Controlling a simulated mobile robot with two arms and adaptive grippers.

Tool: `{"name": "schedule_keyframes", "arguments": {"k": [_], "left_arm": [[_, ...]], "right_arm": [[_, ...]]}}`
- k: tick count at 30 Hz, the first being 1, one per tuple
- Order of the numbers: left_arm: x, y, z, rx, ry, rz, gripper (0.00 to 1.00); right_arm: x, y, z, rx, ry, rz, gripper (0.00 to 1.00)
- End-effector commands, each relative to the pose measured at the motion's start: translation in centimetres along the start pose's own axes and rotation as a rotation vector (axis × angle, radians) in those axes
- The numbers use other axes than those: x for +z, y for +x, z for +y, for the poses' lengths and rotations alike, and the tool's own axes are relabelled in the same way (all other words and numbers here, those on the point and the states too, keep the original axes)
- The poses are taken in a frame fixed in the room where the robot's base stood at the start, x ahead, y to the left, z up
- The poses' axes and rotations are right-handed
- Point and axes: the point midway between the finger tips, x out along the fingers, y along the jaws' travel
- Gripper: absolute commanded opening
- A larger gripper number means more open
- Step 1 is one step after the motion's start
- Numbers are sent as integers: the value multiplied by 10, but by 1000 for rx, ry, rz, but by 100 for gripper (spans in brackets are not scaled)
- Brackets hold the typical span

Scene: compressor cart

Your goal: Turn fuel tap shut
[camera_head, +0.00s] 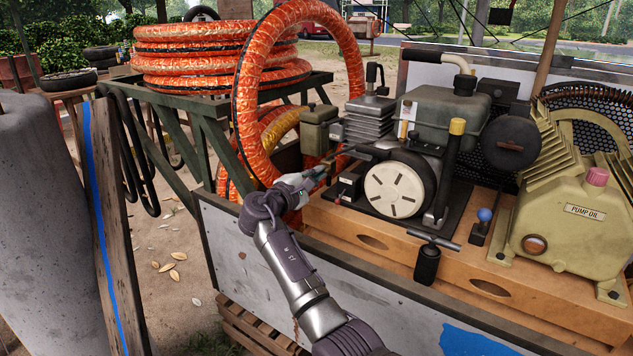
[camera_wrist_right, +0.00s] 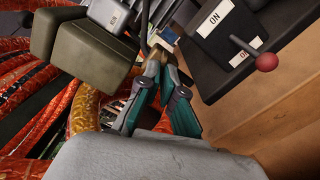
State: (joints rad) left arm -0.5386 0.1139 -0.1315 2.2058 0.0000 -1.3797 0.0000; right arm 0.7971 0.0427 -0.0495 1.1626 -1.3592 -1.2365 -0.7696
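My right gripper (camera_head: 322,170) reaches in from the front to the left end of the engine. In the right wrist view its two teal fingers (camera_wrist_right: 160,73) come close together at the tips, with a narrow gap lower down. Small metal and brownish parts lie right at the fingertips. I cannot tell which of these is the fuel tap, or whether the fingers grip it. An olive box-shaped part (camera_head: 318,128) stands just above the gripper and also shows in the wrist view (camera_wrist_right: 82,45). My left gripper is not in view.
A black switch box with an ON label (camera_wrist_right: 212,22) and a red knob (camera_wrist_right: 266,62) is close right of the fingers. Orange hose (camera_head: 245,100) hangs close on the left. The engine's round white cover (camera_head: 398,190) and the yellow pump (camera_head: 570,215) are to the right.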

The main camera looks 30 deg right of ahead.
Motion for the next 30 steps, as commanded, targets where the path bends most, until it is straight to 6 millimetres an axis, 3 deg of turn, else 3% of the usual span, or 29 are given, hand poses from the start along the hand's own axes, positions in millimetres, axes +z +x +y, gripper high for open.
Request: {"name": "schedule_keyframes", "arguments": {"k": [9,18,30], "left_arm": [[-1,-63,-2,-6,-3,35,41],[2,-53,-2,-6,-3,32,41],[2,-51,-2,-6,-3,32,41]], "right_arm": [[-2,-1,-5,-3,233,1,0],[-2,-1,-4,-5,348,1,0],[-1,-1,-4,-6,375,0,0]]}}
